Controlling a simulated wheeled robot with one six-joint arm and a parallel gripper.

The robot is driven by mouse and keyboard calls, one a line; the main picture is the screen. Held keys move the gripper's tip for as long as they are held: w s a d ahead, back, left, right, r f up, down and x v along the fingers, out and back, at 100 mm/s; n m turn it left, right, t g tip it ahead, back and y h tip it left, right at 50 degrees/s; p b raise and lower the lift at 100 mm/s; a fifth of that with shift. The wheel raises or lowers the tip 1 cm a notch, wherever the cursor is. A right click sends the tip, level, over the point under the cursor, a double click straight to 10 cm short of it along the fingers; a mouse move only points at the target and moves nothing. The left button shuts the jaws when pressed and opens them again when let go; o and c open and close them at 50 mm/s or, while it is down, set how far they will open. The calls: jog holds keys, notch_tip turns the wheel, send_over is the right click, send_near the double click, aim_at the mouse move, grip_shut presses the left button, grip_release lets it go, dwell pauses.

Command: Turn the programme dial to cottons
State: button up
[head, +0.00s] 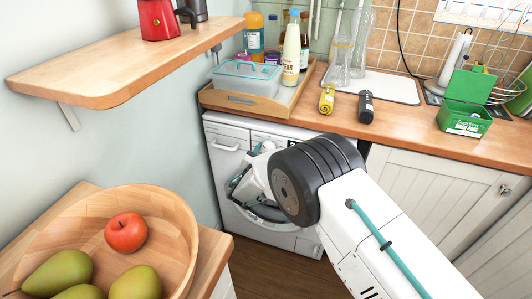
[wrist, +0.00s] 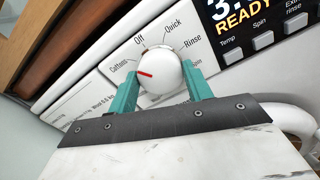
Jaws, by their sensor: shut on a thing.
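The programme dial (wrist: 164,71) is a round white knob with a red pointer mark, on the white washing machine's panel. In the wrist view the red mark points left, roughly towards the Cottons label (wrist: 119,65); I cannot tell whether it is exactly lined up. Off, Quick, Rinse and Spin are printed around the dial. My gripper (wrist: 160,73) has its teal fingers on both sides of the dial and is shut on it. In the head view the washing machine (head: 228,140) stands under the counter; my arm hides the dial there.
A lit display (wrist: 245,15) reading READY and several buttons (wrist: 264,39) sit right of the dial. In the head view, a wooden tray (head: 245,103) with bottles stands on the counter above. A shelf (head: 125,65) and a fruit bowl (head: 178,225) are at left.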

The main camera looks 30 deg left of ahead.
jog(key=shift+n, duration=0.4)
jog(key=o, duration=1)
jog(key=s, duration=0.2)
jog(key=s+d, duration=0.1)
jog(key=s, duration=0.4)
jog(key=shift+s+d, duration=0.2)
jog(key=shift+s, duration=0.15)
